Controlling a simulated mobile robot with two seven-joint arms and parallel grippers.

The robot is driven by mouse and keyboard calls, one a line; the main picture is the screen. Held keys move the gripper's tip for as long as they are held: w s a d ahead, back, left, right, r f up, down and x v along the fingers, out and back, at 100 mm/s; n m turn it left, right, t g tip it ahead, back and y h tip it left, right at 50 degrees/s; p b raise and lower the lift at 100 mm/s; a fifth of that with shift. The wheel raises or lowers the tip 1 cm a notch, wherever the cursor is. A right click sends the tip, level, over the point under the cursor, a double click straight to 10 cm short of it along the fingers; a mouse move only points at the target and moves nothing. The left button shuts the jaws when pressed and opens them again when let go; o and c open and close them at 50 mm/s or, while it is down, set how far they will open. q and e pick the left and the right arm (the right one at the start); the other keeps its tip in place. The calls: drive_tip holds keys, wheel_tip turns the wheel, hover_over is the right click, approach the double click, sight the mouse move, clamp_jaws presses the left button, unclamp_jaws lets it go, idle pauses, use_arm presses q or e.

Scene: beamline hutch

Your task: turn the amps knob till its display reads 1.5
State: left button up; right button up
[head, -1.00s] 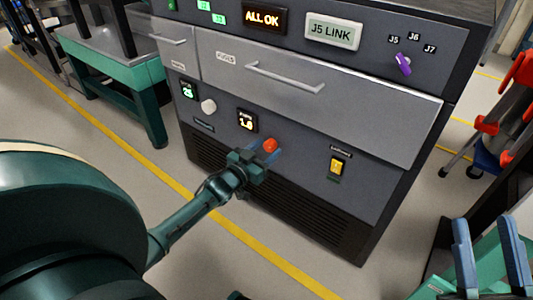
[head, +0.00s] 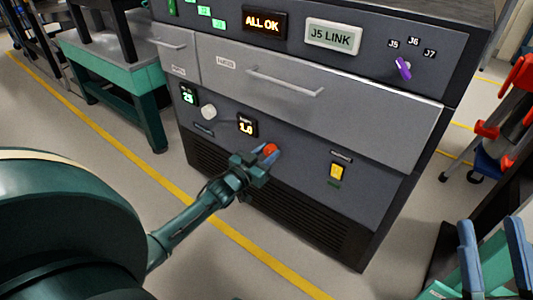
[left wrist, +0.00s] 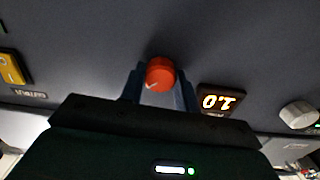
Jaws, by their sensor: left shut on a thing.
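The label above the display is too small to read. My left gripper (head: 265,157) is at the knob, its fingers closed around it. In the left wrist view, the knob (left wrist: 160,73) sits between the two blue fingers, and a white mark shows on its face. The display (left wrist: 220,100) appears upside down there. My right gripper (head: 492,226) is open and empty at the lower right, away from the panel.
A white knob (head: 208,112) and a green display reading 25 (head: 188,94) are left of the red knob. A yellow switch (head: 337,171) is to its right. A drawer with a bar handle (head: 285,82) is above. A purple selector (head: 403,68) is at upper right.

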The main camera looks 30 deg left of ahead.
use_arm(q)
drive_tip(key=shift+r+m+p, duration=0.1)
drive_tip(key=shift+m+p, duration=0.3)
drive_tip(key=shift+m, duration=1.2)
drive_tip(key=o, duration=1)
drive_tip(key=shift+c, duration=0.2)
use_arm(e)
drive_tip(key=shift+f+m+h, duration=0.6)
use_arm(q)
drive_tip(key=shift+s, duration=0.1)
drive_tip(key=shift+s+p, duration=0.3)
drive_tip(key=shift+p, duration=0.05)
drive_tip(key=p, duration=0.5)
approach(268, 152)
drive_tip(key=s, duration=0.3)
drive_tip(key=shift+s+a, duration=0.25)
drive_tip(key=shift+s, duration=0.05)
use_arm(e)
drive_tip(key=f+g+h, duration=0.1)
drive_tip(key=s+f+m+g+h, duration=0.1)
drive_tip(key=f, duration=0.1)
drive_tip(key=shift+s+m+h, duration=0.1)
drive_tip(key=shift+m+h, duration=0.2)
